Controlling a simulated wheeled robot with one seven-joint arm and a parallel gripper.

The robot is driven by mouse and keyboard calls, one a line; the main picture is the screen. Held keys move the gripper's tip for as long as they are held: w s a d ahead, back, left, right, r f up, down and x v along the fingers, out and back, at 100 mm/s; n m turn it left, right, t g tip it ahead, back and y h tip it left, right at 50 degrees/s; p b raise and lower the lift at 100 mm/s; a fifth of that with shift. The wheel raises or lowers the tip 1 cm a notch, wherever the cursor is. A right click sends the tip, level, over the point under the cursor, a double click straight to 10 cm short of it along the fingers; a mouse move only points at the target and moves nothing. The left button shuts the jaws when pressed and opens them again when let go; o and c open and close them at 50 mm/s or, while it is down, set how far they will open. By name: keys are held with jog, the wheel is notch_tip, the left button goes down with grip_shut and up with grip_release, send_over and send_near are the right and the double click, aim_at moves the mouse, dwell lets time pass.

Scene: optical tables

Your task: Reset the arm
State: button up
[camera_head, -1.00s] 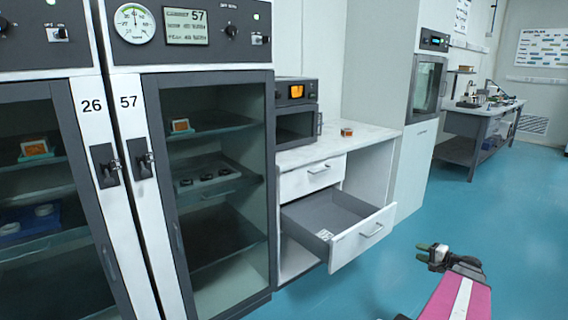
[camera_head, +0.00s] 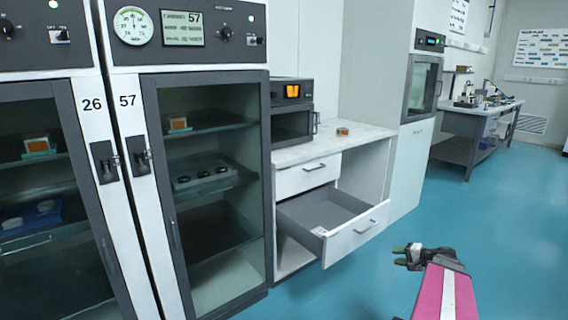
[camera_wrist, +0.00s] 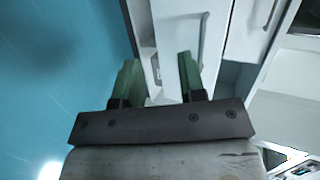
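My gripper (camera_head: 405,256) is at the lower right in the head view, over the floor and in front of the open drawer. In the wrist view my gripper (camera_wrist: 158,80) shows two green fingers spread apart. Nothing is between the fingertips. The pink and white arm link behind it is mine.
The lower drawer (camera_head: 358,236) of the white counter is pulled out, with a small white item at its front left corner. The upper drawer (camera_head: 308,178) is shut. A small orange item (camera_head: 343,131) lies on the countertop. Cabinets 26 and 57 (camera_head: 128,130) stand left. Blue floor (camera_head: 490,230) is clear at right.

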jog(key=s+a+n+g+h, duration=0.2)
jog(key=s+a+g+h, duration=0.1)
jog(key=a, duration=0.6)
jog(key=s+a+f+n+g+h, duration=0.1)
jog(key=s+a+n+g+h, duration=0.2)
jog(key=a, duration=0.5)
jog(key=s+a+f+n+g+h, duration=0.1)
jog(key=s+a+n+g+h, duration=0.1)
jog(key=a, duration=0.7)
jog(key=shift+s+a+f+n+g+h, duration=0.15)
jog(key=shift+s+a+n+g+h, duration=0.25)
jog(key=shift+n+h, duration=0.4)
